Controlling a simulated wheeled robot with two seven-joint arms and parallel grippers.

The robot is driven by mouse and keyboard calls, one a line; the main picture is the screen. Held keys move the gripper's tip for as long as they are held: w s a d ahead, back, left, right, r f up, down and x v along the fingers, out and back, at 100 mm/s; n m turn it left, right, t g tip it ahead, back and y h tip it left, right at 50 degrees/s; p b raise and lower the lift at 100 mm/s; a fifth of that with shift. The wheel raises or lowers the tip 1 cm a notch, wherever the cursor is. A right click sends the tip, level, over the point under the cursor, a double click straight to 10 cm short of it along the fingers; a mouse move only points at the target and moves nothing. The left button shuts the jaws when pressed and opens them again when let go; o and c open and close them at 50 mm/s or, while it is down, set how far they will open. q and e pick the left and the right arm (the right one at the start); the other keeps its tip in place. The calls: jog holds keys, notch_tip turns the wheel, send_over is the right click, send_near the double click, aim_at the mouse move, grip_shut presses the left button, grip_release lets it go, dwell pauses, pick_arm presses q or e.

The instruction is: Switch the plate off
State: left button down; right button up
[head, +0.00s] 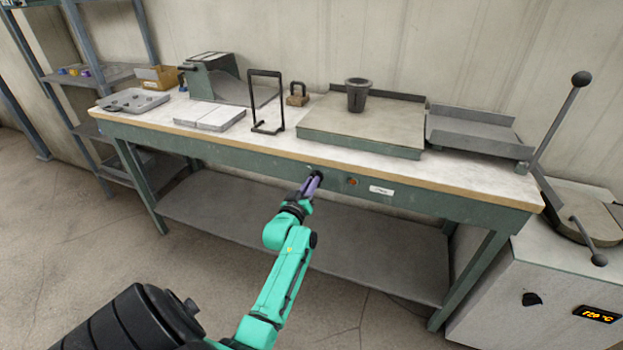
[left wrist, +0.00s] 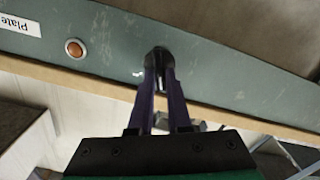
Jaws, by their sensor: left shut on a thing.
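My left gripper (head: 314,181) is at the green front panel of the bench. In the left wrist view its purple fingers (left wrist: 160,78) are shut on a dark knob (left wrist: 158,57) on that panel. The fingers hide part of the knob, so its setting is hard to read. An orange-brown round lamp (head: 352,182) sits beside the knob; it also shows in the left wrist view (left wrist: 74,48), where I cannot tell if it is lit. A white label reading "Plate" (left wrist: 18,25) is beyond the lamp. The broad flat plate (head: 340,129) is on the bench top. My right gripper is not in view.
A dark cup (head: 358,95) stands on the plate. A black stand (head: 266,101), a weight with a handle (head: 298,97), pale blocks (head: 209,118) and a mould tray (head: 132,101) are left of it. A furnace (head: 545,285) reading 720 °C or similar stands at the right.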

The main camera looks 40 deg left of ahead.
pick_arm(q)
jog(key=shift+f+n+p, duration=0.1)
jog(key=shift+n+p, duration=0.7)
jog(key=shift+n, duration=1.4)
jog(key=c, duration=0.9)
grip_release()
jog(key=shift+a, duration=0.1)
jog(key=shift+o, duration=0.2)
jog(key=shift+s, duration=0.1)
jog(key=v, duration=1.4)
jog(key=shift+s, duration=0.25)
